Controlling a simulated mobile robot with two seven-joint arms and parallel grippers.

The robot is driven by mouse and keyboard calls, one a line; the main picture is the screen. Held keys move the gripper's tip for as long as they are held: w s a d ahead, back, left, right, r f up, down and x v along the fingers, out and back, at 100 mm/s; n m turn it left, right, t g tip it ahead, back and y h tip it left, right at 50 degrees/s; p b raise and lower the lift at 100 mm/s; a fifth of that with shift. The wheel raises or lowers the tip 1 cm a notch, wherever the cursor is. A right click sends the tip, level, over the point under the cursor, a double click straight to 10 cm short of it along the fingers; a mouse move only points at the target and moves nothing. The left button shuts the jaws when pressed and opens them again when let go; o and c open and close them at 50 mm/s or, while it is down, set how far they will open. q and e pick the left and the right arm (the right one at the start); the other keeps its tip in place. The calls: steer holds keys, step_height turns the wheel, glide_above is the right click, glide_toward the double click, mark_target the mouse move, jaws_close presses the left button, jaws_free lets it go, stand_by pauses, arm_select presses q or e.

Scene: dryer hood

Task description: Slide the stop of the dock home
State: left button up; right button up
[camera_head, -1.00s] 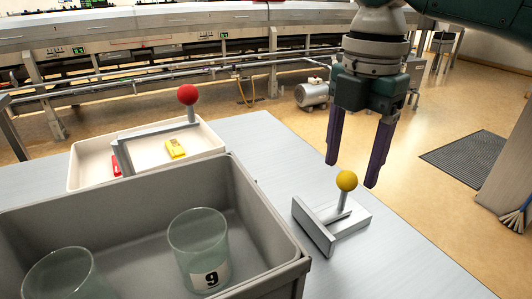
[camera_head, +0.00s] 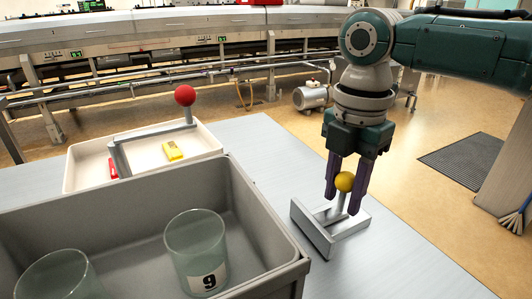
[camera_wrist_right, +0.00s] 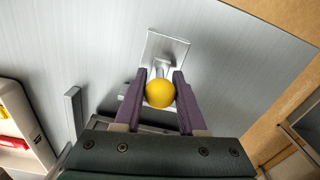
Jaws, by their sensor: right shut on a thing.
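The dock (camera_head: 326,236) is a light grey metal block with a slot and an end plate, on the table at the right. Its stop carries a yellow ball knob (camera_head: 344,181) on a short upright post. My right gripper (camera_head: 346,200) reaches down from above, its purple fingers shut on the yellow knob, one on each side. In the right wrist view the yellow knob (camera_wrist_right: 160,93) sits between the two fingers, with part of the dock (camera_wrist_right: 165,50) behind it. My left gripper is not in view.
A grey crate (camera_head: 272,214) with glass beakers, one labelled 9 (camera_head: 196,252), stands left of the dock. Behind it, a white tray (camera_head: 136,141) holds a red and a yellow item. A red-knobbed lever (camera_head: 185,95) rises by the tray. Table right of the dock is clear.

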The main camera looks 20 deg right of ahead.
jaws_close()
stand_by(0.9)
